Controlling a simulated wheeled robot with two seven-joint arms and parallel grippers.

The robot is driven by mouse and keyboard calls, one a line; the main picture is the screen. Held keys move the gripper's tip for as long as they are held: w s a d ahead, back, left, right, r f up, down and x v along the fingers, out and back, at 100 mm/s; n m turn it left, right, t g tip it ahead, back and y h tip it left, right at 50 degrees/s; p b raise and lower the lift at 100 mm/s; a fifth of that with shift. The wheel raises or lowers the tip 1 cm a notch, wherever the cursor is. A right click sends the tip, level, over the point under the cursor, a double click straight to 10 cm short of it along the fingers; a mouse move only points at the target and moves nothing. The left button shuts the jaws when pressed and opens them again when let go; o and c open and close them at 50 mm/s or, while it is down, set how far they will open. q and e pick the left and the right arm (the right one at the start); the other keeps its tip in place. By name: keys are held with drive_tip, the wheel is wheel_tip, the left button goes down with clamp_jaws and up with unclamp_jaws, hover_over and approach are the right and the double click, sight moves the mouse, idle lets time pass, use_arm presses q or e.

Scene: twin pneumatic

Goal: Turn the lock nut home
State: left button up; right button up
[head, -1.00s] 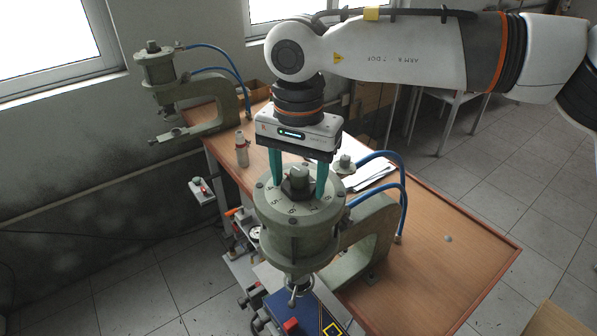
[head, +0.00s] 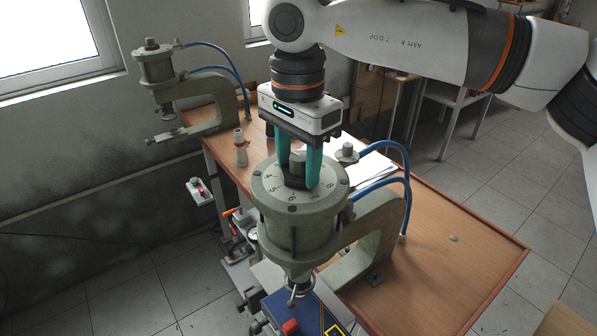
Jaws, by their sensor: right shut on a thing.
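The near press has a round green-grey head with a numbered dial (head: 268,190) on top. A dark lock nut (head: 294,181) sits at the dial's centre, around a grey stem (head: 298,159). My right gripper (head: 298,182) points down from above, its two teal fingers shut on the lock nut from either side. The fingers hide parts of the nut and some dial numbers. I cannot tell whether the nut sits flush on the dial. My left gripper is not in view.
A second press (head: 160,75) stands at the back left. A small white bottle (head: 240,148) stands on the wooden bench (head: 455,265) behind the near press. Blue hoses (head: 407,185) curve at its right. A blue box with a red button (head: 290,326) is below.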

drive_tip(key=m+b, duration=0.2)
drive_tip(key=m, duration=0.1)
drive_tip(key=shift+f+m, duration=0.1)
drive_tip(key=shift+m, duration=0.3)
drive_tip(key=shift+w+m+b, duration=0.15)
drive_tip(key=shift+m+b, duration=0.75)
drive_tip(key=shift+m, duration=0.9)
drive_tip(key=shift+r, duration=0.2)
drive_tip(key=o, duration=1)
drive_tip(key=shift+a, duration=0.1)
